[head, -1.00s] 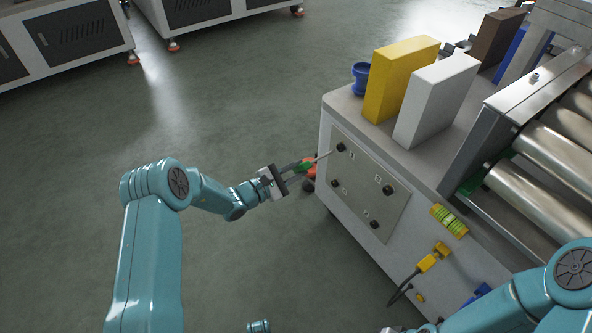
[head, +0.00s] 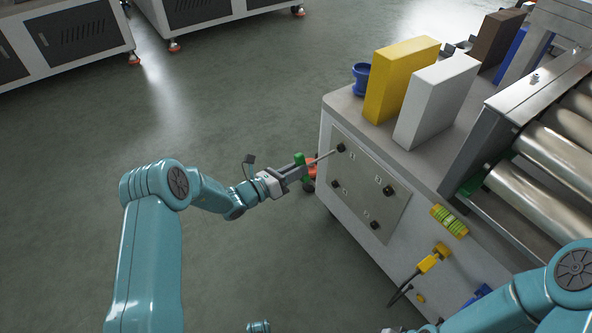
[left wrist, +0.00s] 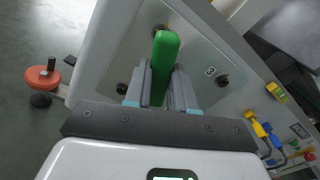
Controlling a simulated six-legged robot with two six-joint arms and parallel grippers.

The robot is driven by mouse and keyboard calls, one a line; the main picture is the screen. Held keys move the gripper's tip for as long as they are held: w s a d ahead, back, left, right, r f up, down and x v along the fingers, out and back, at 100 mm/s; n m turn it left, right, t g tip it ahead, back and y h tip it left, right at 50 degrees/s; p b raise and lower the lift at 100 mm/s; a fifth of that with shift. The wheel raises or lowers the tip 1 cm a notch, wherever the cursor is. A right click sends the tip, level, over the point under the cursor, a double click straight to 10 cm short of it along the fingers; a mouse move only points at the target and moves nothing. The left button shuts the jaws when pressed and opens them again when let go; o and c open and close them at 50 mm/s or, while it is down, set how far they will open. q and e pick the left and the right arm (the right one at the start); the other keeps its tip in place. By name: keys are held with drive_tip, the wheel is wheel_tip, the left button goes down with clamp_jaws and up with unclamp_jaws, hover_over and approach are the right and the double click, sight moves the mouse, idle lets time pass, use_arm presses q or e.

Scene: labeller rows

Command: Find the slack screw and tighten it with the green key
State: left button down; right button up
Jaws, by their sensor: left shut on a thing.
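My left gripper (head: 291,172) is shut on the green key (head: 300,158), whose handle stands upright across the jaws. Its thin shaft points right and ends at the upper-left dark screw (head: 341,147) of the grey panel (head: 362,172). I cannot tell whether the tip is seated in it. The other panel screws are at lower left (head: 336,184), right (head: 388,190) and bottom (head: 374,225). None shows clearly as slack. In the left wrist view the green handle (left wrist: 165,62) covers the shaft and tip; a screw beside the number 3 (left wrist: 222,80) shows. My right gripper is out of view.
The panel is on the side of a white cabinet with a grey top (head: 345,104). A yellow box (head: 398,80), a white box (head: 436,100) and a blue spool-like thing (head: 361,78) stand on it. A spirit level (head: 449,221) and a yellow plug (head: 430,262) are right of the panel.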

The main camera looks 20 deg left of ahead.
use_arm(q)
drive_tip(key=n, duration=0.3)
drive_tip(key=n, duration=0.6)
drive_tip(key=shift+w, duration=0.15)
idle(0.4)
